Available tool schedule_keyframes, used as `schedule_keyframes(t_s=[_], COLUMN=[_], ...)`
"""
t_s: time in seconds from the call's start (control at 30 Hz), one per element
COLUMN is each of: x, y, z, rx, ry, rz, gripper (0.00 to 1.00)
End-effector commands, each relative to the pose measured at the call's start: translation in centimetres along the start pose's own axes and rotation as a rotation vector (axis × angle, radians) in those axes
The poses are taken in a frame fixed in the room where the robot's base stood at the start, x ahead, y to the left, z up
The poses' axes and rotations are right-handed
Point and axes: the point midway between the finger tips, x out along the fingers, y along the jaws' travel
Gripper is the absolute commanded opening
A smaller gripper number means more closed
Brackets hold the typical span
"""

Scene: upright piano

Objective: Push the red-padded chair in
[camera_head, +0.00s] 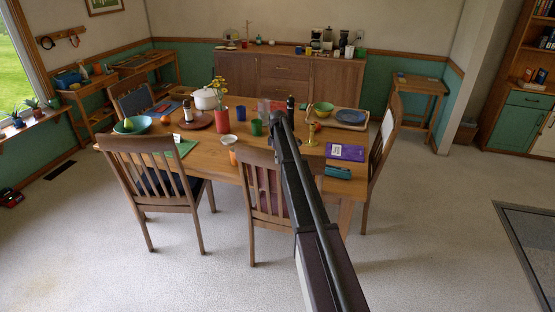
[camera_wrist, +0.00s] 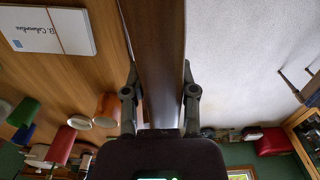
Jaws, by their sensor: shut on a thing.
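The red-padded chair (camera_head: 255,158) stands at the near side of the dining table (camera_head: 212,143), right of centre. Its back faces me, and a little of its dark red pad shows between the slats. My arm covers its right part. In the wrist view, my gripper (camera_wrist: 160,98) is shut on a dark brown wooden bar of the chair back (camera_wrist: 157,45), with one finger on each side. In the head view my fingers cannot be made out behind the arm. The chair stands upright, with its legs on the pale floor.
Another chair (camera_head: 150,160) stands left along the near side, and one (camera_head: 385,140) at the right end. The table holds a purple book (camera_head: 345,152), a teal case (camera_head: 338,172), cups and a red vase (camera_head: 221,120). Open carpet (camera_head: 200,270) lies in front.

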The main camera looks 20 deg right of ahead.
Motion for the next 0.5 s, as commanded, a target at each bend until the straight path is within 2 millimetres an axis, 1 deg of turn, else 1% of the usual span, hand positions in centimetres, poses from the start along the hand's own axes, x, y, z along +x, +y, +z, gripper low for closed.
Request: schedule_keyframes(t_s=[0.03,0.07,0.1,0.13,0.17,0.5], x=[-0.08,-0.08,-0.08,-0.08,-0.08,-0.05], y=[0.72,0.73,0.74,0.72,0.7,0.37], z=[-0.03,-0.03,-0.04,-0.04,-0.04,-0.06], rx=[0.001,0.001,0.002,0.002,0.001,0.001], ry=[0.001,0.001,0.001,0.001,0.001,0.001], rz=[0.013,0.013,0.013,0.013,0.012,0.008], gripper=[0.4,0.49,0.61,0.7,0.71,0.71])
